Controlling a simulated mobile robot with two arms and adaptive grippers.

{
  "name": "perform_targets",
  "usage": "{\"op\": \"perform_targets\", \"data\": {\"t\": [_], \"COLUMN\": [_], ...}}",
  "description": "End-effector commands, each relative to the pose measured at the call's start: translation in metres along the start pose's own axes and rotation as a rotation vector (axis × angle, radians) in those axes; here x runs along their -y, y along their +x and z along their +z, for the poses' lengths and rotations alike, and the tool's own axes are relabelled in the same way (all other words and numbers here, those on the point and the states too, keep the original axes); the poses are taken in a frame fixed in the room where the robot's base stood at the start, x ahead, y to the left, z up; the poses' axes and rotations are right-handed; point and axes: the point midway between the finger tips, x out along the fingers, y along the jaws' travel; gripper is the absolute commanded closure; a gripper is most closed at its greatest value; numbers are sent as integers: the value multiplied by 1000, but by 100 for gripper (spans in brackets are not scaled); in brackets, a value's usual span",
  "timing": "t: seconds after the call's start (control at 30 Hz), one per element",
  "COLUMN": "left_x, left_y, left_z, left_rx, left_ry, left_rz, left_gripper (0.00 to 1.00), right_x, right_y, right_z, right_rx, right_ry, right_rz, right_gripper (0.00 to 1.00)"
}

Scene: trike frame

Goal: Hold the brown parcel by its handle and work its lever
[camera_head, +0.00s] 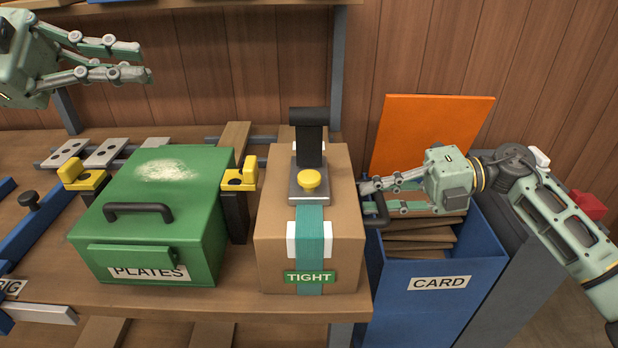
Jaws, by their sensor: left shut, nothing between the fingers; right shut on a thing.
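The brown parcel (270,232) stands on the wooden bench with a teal strap (310,248) and a green TIGHT label down its front. On its top sits a grey buckle plate with a yellow knob (310,180) and a black lever (309,137), which stands upright. A dark handle (380,212) is on the parcel's right side, partly hidden by my fingers. My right gripper (366,197) is shut on this handle from the right. My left gripper (147,62) is shut and empty, high at the upper left, well apart from the parcel.
A green PLATES box (205,240) with a black handle stands left of the parcel, between yellow-topped clamps (240,178). A blue CARD bin (430,310) holding brown card stands to the right, with an orange panel (425,125) behind it. A shelf edge runs along the top.

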Motion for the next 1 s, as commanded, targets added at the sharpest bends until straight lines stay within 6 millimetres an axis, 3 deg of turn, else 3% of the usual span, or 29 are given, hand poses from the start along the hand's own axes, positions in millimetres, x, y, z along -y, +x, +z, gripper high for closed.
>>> {"op": "perform_targets", "data": {"t": [0.13, 0.4, 0.43, 0.7, 1.0], "left_x": [0, 0, 0, 0, 0], "left_y": [-12, -14, -14, -14, -14], "left_z": [0, 0, 0, 0, 0], "left_rx": [0, -1, -1, 0, 0], "left_ry": [1, 1, 1, 1, 1], "left_rz": [-1, 0, 0, 0, 0], "left_gripper": [100, 100, 100, 100, 100], "right_x": [-1, -1, -1, -1, 0], "right_y": [0, 0, 0, 0, -1], "right_z": [0, 0, 0, 0, 0], "right_rx": [0, -1, -1, -1, 0], "right_ry": [-2, -2, -2, -1, 0], "right_rz": [2, 2, 2, 1, 0], "right_gripper": [100, 100, 89, 66, 66]}}
